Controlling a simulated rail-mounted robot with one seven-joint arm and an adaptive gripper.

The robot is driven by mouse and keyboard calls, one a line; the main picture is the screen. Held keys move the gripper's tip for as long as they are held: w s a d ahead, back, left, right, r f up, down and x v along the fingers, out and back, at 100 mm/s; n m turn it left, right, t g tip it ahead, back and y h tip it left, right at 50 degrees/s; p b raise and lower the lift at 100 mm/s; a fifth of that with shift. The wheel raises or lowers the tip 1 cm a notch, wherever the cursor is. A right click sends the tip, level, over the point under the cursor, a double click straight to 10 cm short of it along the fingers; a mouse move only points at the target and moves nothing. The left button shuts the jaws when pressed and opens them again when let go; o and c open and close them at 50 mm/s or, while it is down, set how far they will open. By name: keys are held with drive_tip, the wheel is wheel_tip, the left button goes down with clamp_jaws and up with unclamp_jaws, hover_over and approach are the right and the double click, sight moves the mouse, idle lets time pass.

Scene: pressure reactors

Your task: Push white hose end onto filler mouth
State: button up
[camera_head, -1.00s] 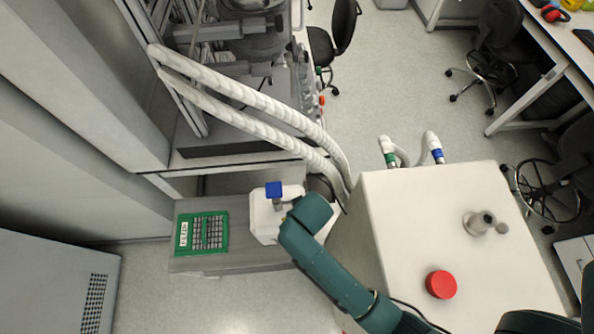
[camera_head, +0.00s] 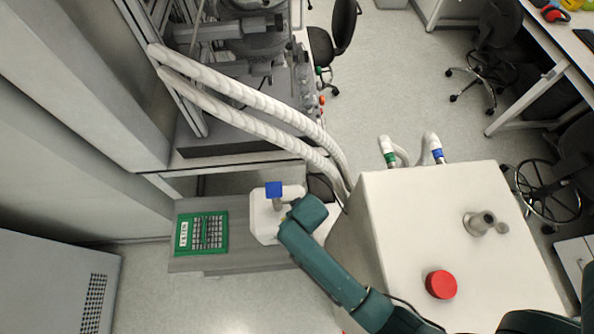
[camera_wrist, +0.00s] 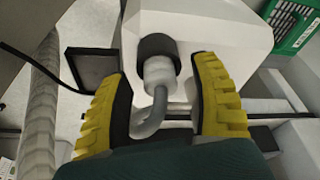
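In the wrist view, a white hose end (camera_wrist: 158,71) sits against a black collar (camera_wrist: 157,47) on a white canister (camera_wrist: 205,22). A grey bent tube (camera_wrist: 152,124) runs down from the white end. I cannot tell how deep the end sits in the collar, or whether this collar is the filler mouth. My gripper (camera_wrist: 168,92) has its yellow fingers spread either side of the tube, with gaps showing. In the head view, the canister (camera_head: 262,222) stands left of my teal wrist, which hides the fingers.
A white cabinet (camera_head: 400,215) with a red button (camera_head: 441,284) and a grey upright fitting (camera_head: 478,223) stands right of the canister. Two thick white hoses (camera_head: 270,107) pass behind. A green crate (camera_head: 200,234) lies left. A blue part (camera_head: 274,190) rises beside the canister's top.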

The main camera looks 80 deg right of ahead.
clamp_jaws()
wheel_tip(320, 180, up, 10)
drive_tip(key=shift+r, duration=0.1)
idle(0.5)
drive_tip(key=w+a+r+n+p, duration=0.3)
drive_tip(key=w+a+p, duration=0.1)
drive_tip(key=a, duration=0.5)
drive_tip(key=w+a+r+n+t+y+p, duration=0.1)
drive_tip(key=w+a+n+p, duration=0.3)
drive_tip(key=a, duration=0.5)
drive_tip(key=w+a+r+n+y+p, duration=0.1)
drive_tip(key=w+a+r+n+p, duration=0.2)
drive_tip(key=w+a+p, duration=0.3)
drive_tip(key=a+r, duration=0.1)
drive_tip(key=a, duration=0.2)
drive_tip(key=shift+w+r+n, duration=0.25)
drive_tip(key=shift+r+n, duration=0.05)
drive_tip(key=shift+n, duration=0.1)
